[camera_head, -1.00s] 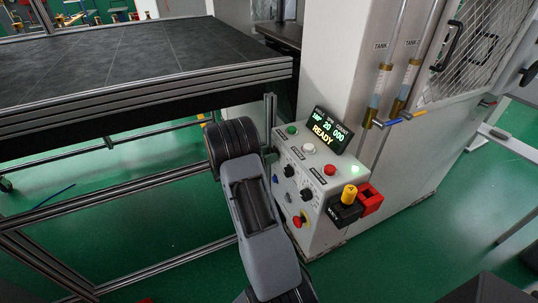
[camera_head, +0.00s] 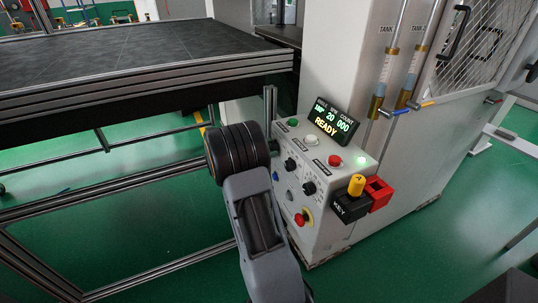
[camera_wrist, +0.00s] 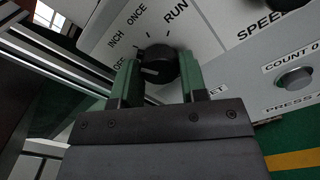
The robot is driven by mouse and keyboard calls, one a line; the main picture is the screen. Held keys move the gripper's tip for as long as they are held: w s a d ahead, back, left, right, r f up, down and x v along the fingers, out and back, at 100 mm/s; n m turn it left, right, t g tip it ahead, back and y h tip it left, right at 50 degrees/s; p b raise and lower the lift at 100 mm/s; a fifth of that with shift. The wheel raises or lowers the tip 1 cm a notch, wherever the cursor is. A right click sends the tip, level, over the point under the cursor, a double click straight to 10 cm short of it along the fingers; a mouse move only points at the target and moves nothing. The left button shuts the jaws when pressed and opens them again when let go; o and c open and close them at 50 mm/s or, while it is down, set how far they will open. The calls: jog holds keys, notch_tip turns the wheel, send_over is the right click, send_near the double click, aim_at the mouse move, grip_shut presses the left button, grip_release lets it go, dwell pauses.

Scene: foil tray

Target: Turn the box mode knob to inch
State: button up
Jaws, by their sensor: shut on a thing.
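The mode knob (camera_wrist: 160,58) is black and round with a white pointer mark. It sits on a pale panel in the wrist view, under the printed words INCH, ONCE and RUN; an OFF label is partly covered by my left finger. The white mark points left, roughly toward OFF. My gripper (camera_wrist: 157,68) has one green finger on each side of the knob and is shut on it. In the head view the control box (camera_head: 349,223) stands right of my arm. My gripper's fingers cannot be made out there.
The box display (camera_head: 333,127) reads READY. A yellow key (camera_head: 356,185) and a red block (camera_head: 378,193) stick out at the box's right. A red emergency button (camera_head: 303,217) is low on the front. A dark table (camera_head: 130,55) stands at the left.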

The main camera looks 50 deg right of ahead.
jog(key=shift+f+m+b, duration=0.1)
jog(key=shift+m+b, duration=0.4)
jog(key=shift+m, duration=0.1)
jog(key=o, duration=0.9)
jog(key=v, duration=1.3)
jog(key=shift+w+a, duration=0.15)
jog(key=shift+a, duration=0.25)
